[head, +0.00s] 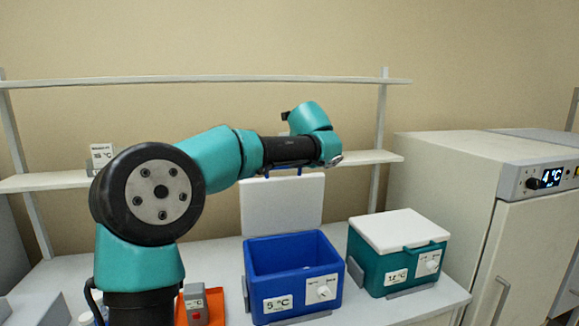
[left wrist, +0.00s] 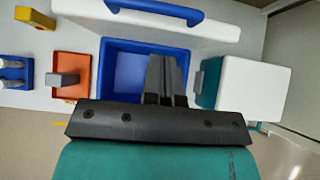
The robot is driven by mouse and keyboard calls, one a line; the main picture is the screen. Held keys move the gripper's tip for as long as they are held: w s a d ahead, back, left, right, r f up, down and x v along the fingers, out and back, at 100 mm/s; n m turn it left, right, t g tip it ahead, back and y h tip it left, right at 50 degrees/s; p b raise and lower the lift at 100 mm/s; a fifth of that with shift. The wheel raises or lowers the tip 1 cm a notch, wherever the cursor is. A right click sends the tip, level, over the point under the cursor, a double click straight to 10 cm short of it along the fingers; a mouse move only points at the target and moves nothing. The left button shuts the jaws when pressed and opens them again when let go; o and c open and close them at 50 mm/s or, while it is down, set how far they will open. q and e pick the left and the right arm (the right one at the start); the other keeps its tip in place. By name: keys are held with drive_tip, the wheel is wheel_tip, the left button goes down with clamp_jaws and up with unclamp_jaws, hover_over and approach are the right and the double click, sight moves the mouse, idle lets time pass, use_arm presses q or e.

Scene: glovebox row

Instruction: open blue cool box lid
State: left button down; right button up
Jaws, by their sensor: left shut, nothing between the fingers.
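The blue cool box (head: 251,286) stands on the bench, and its inside is in plain view and looks empty. Its white lid (head: 282,205) stands upright at the back of the box, with a blue handle at the top edge, partly behind my left arm. In the left wrist view the lid (left wrist: 150,27) and its blue handle (left wrist: 155,10) lie beyond the open box (left wrist: 121,71). My left gripper (left wrist: 167,62) is shut and empty above the box, apart from the lid. Its fingers are not clear in the head view. My right gripper is not in view.
A teal cool box (head: 365,270) with its white lid down stands to the right. An orange tray (left wrist: 70,66) with a grey item is to the left. A shelf (head: 375,157) runs behind, and a white cabinet (head: 440,190) stands at far right.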

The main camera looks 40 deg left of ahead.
use_arm(q)
drive_tip(key=v, duration=0.7)
drive_tip(key=shift+w+a+r, duration=0.25)
drive_tip(key=shift+r, duration=0.1)
drive_tip(key=shift+f, duration=0.1)
